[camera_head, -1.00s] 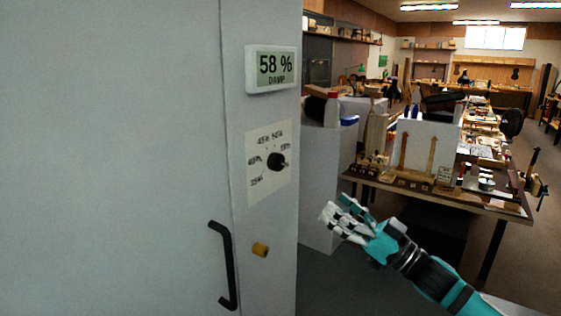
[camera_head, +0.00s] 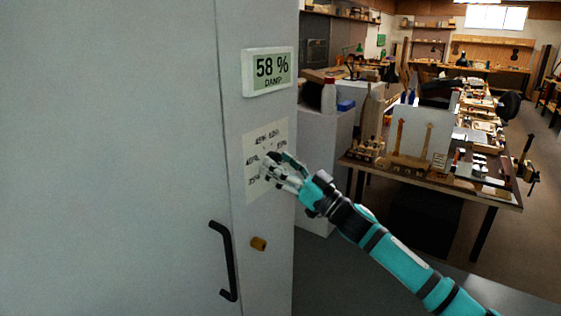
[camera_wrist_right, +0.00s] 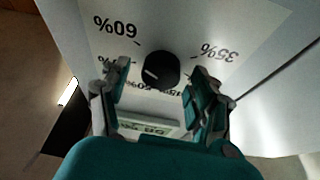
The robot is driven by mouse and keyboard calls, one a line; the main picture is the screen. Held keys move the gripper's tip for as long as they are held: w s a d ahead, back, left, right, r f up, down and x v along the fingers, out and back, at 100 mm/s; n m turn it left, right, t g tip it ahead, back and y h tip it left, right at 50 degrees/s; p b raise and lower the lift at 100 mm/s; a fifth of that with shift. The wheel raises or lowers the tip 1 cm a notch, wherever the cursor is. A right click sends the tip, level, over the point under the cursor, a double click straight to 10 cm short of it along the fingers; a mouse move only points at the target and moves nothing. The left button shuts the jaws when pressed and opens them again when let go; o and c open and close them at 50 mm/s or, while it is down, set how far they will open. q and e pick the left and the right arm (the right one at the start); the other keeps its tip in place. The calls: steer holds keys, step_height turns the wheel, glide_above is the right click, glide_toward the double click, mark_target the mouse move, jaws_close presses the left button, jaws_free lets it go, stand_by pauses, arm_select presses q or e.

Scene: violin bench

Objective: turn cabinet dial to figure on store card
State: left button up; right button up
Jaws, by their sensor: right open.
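The black round dial (camera_wrist_right: 161,70) sits on its white scale plate (camera_head: 252,194) on the cabinet front. Its pale pointer line points left in the wrist view, toward a label partly covered by a finger; 60% and 35% read clearly there. My right gripper (camera_head: 268,167) is at the plate and hides the dial in the head view. In the wrist view its open fingers (camera_wrist_right: 162,88) stand on either side of the dial, with no clear contact. The display (camera_head: 268,70) above reads 58 % DAMP. My left gripper is out of view.
A black door handle (camera_head: 226,262) and a brass knob (camera_head: 258,244) are below the plate. A workbench (camera_head: 470,196) with violin parts stands at right. A small white card (camera_head: 439,160) on it is too small to read.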

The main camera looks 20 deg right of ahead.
steer(key=shift+c, duration=0.5)
steer(key=c, duration=1.1)
